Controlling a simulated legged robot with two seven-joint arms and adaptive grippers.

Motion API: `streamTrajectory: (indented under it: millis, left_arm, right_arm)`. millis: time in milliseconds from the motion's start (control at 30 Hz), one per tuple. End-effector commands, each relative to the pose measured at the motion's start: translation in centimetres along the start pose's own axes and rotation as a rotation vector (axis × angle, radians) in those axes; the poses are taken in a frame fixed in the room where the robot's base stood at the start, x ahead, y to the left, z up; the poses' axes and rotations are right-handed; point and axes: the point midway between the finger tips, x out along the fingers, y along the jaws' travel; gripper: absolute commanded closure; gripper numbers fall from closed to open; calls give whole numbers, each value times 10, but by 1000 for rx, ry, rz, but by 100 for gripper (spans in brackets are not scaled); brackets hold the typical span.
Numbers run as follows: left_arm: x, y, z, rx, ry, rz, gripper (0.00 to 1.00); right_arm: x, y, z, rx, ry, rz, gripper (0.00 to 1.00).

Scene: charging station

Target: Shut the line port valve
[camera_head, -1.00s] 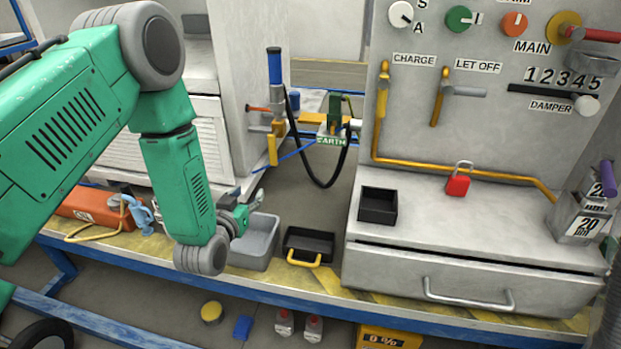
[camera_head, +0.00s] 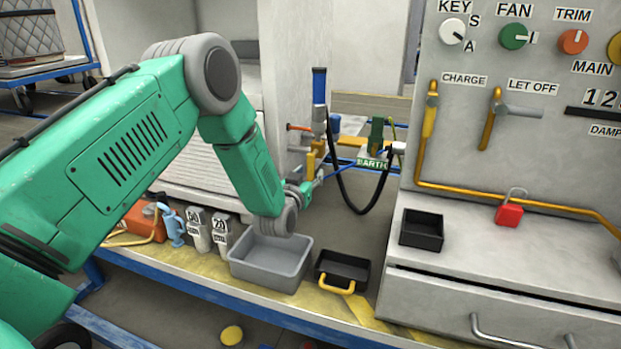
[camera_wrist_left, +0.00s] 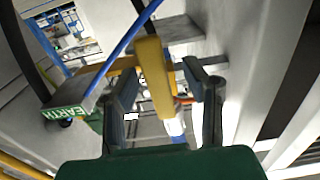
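The line port, a pipe with a blue-handled hose fitting (camera_head: 319,92), stands beside the grey cabinet in the head view. The valve's yellow lever (camera_head: 313,158) hangs down below it. The lever shows large in the left wrist view (camera_wrist_left: 153,75). My left gripper (camera_head: 308,187) is just below the lever in the head view, small and partly hidden by its own wrist. In the left wrist view its two dark fingers (camera_wrist_left: 160,88) are apart, with the yellow lever seen between them. I cannot tell whether they touch it. My right gripper is in neither view.
A black hose (camera_head: 360,205) loops right of the lever, near the green EARTH clamp (camera_head: 372,162). A blue cable (camera_wrist_left: 125,45) passes close to the gripper. A grey bin (camera_head: 270,262) and a black tray (camera_head: 343,270) stand below. The control panel (camera_head: 540,150) is to the right.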

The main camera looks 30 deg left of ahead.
Motion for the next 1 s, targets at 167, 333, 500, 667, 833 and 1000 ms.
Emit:
streamTrajectory:
  millis: [167, 333, 500, 667, 833, 1000]
  left_arm:
    - [9, 1, -1, 1, 0, 1, 60]
    - [10, 0, 0, 0, 0, 1, 60]
    - [10, 0, 0, -1, 0, 1, 92]
    - [10, 0, 0, -1, -1, 0, 100]
    - [10, 0, 0, -11, -1, 0, 100]
    - [10, 2, 0, -60, -2, -1, 100]
  right_arm:
    - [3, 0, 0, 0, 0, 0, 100]
    - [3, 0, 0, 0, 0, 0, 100]
    - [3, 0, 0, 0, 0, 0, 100]
    - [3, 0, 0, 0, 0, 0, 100]
    - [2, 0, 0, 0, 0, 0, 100]
    - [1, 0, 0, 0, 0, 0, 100]
